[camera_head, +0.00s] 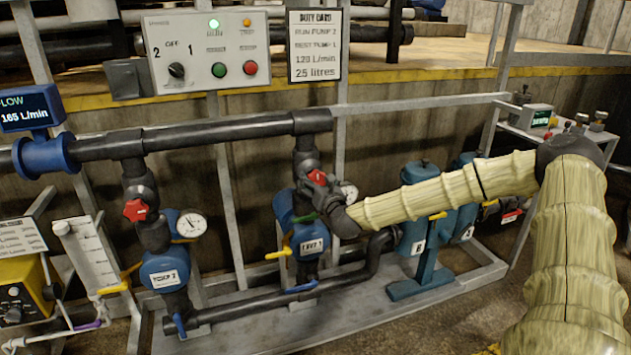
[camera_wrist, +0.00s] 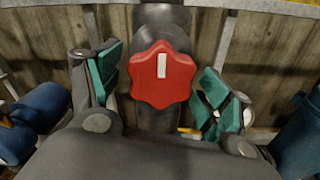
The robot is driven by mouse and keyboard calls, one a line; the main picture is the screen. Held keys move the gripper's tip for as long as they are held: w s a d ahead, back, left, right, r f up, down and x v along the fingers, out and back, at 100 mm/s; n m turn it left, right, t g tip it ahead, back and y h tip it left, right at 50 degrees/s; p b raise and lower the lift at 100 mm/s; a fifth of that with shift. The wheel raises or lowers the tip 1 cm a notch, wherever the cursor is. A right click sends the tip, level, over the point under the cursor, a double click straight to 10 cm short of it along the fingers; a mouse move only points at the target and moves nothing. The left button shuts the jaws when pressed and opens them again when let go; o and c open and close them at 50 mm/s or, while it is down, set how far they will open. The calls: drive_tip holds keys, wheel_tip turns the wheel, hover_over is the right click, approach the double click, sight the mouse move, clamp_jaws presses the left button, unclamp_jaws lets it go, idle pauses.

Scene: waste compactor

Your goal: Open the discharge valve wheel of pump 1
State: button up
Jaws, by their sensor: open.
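The discharge valve wheel of pump 1 (camera_head: 317,177) is a red lobed knob on the dark vertical pipe above the blue pump 1 (camera_head: 310,242). In the wrist view the red wheel (camera_wrist: 163,82) faces me, with its white mark upright. My gripper (camera_head: 322,194) is at the wheel and partly hides the pipe and pump top in the head view. In the wrist view my gripper (camera_wrist: 157,88) is open, its green-padded fingers on either side of the wheel. Gaps show between both pads and the wheel, so neither finger visibly touches it.
Pump 2 (camera_head: 165,270) stands to the left, with its red wheel (camera_head: 136,210) and a gauge (camera_head: 191,224). A dark header pipe (camera_head: 220,131) runs above. A control panel (camera_head: 205,50) and duty card (camera_head: 314,46) hang behind.

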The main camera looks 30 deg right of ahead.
drive_tip(key=shift+w, duration=0.3)
drive_tip(key=c, duration=1)
